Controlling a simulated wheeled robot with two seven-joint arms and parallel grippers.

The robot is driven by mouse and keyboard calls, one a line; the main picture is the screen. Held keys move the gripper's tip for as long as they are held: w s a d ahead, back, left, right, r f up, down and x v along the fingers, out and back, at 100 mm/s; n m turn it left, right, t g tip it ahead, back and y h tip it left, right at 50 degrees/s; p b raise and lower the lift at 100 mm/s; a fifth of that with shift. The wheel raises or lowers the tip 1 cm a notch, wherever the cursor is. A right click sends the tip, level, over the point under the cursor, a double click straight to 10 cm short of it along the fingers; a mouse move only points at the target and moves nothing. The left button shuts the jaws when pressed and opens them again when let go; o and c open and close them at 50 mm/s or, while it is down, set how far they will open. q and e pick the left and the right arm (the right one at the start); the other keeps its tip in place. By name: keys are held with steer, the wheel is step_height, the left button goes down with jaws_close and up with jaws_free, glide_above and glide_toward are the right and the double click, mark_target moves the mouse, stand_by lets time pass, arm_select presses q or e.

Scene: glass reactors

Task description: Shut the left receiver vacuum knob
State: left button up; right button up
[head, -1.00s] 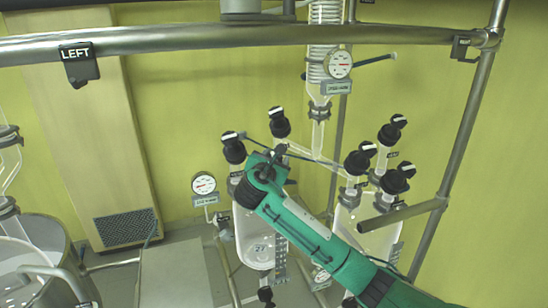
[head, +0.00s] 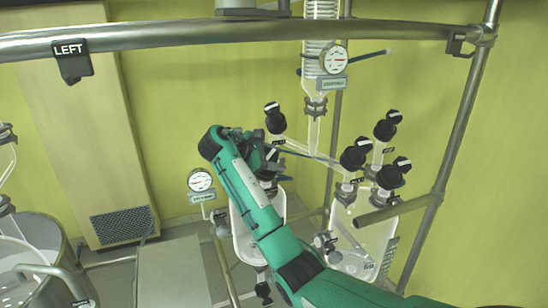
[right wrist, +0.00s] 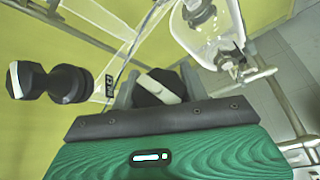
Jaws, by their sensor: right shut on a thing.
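The left receiver (head: 241,245) is a glass vessel in the lower middle of the head view, partly hidden by my right arm. My right gripper (head: 262,157) is at its top. In the right wrist view, the gripper (right wrist: 158,88) is shut on a black knob (right wrist: 148,90) with a white bar that lies slanted between the fingers. This knob is hidden behind my arm in the head view. A second black knob (head: 275,118) of this receiver stands just above the gripper and apart from it. A small label by the held knob is too small to read surely. My left gripper is not in view.
Several black knobs (head: 354,153) top the right receiver (head: 365,240). A round gauge (head: 200,181) stands left of my arm, another gauge (head: 334,60) above. A metal rail (head: 180,36) with a LEFT tag (head: 70,60) crosses the top. A steel vessel (head: 40,245) is at left.

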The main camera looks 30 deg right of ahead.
steer(key=m+g+y, duration=0.2)
steer(key=m+y, duration=0.1)
steer(key=m+g+y, duration=0.1)
steer(key=m+g, duration=0.1)
steer(key=shift+s+a+f+y, duration=0.25)
steer(key=shift+a+y, duration=0.05)
steer(key=shift+a, duration=0.05)
steer(key=m+y, duration=0.1)
steer(key=m+g+y, duration=0.1)
steer(key=m+y, duration=0.1)
steer(key=m+g+y, duration=0.1)
steer(key=m+y, duration=0.1)
steer(key=shift+s+a+f, duration=0.1)
steer(key=shift+s+a, duration=0.05)
steer(key=shift+a, duration=0.15)
steer(key=m+y, duration=0.2)
steer(key=y, duration=0.1)
steer(key=m+y, duration=0.1)
steer(key=y, duration=0.1)
steer(key=shift+a+f+m+t, duration=0.1)
steer(key=shift+a+m+t, duration=0.2)
steer(key=shift+m, duration=0.1)
steer(key=m+t+y, duration=0.2)
steer(key=m+y, duration=0.2)
steer(key=y, duration=0.1)
steer(key=shift+w+a+m+t, duration=0.2)
steer(key=shift+a+m+t, duration=0.1)
steer(key=shift+a+t, duration=0.1)
steer(key=o, duration=1)
steer(key=shift+a, duration=0.1)
